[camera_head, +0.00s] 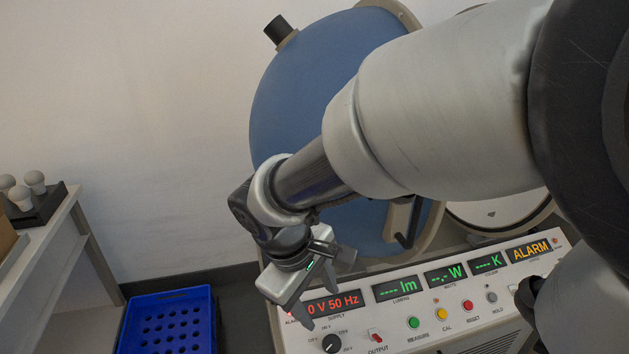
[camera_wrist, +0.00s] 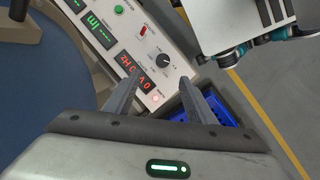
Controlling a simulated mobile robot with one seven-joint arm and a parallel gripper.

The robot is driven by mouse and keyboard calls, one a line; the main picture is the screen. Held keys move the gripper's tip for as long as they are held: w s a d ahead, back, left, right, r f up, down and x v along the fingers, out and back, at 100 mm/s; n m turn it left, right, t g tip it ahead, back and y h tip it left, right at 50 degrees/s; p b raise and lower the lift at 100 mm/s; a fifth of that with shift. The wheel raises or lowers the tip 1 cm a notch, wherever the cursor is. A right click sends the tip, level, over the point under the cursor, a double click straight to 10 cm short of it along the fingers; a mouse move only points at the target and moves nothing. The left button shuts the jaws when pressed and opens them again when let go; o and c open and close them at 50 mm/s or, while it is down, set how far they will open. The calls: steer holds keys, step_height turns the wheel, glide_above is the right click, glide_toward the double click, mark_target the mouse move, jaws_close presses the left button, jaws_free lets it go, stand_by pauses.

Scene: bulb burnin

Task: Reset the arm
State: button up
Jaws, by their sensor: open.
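My gripper (camera_head: 318,290) hangs in front of the left end of the instrument panel (camera_head: 372,328), at the end of my arm. It also shows in the wrist view (camera_wrist: 161,80), where its two fingers are apart with nothing between them. The fingers appear over the panel's left end, by the supply display and the black knob (camera_wrist: 163,60). Contact with the panel cannot be told. The supply display (camera_head: 334,303) reads 0 V 50 Hz. The lm, W and K displays show dashes, and an amber display (camera_head: 529,251) reads ALARM.
A large blue sphere (camera_head: 300,90) stands behind my arm, with a pale round opening (camera_head: 490,212) at right. A blue crate (camera_head: 168,318) is on the floor at lower left. A side table (camera_head: 62,217) at left bears a dark holder (camera_head: 45,205) with several white bulbs.

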steer(key=s+d+r+m+t+y, duration=0.3)
steer(key=s+d+r+m, duration=0.4)
steer(key=d+r+m, duration=0.45)
step_height(320, 180, up, 21)
steer(key=d+p, duration=0.2)
steer(key=p, duration=1.9)
steer(key=shift+s+d+r+n, duration=0.15)
steer(key=shift+s+d+n, duration=0.1)
steer(key=shift+s+n, duration=0.1)
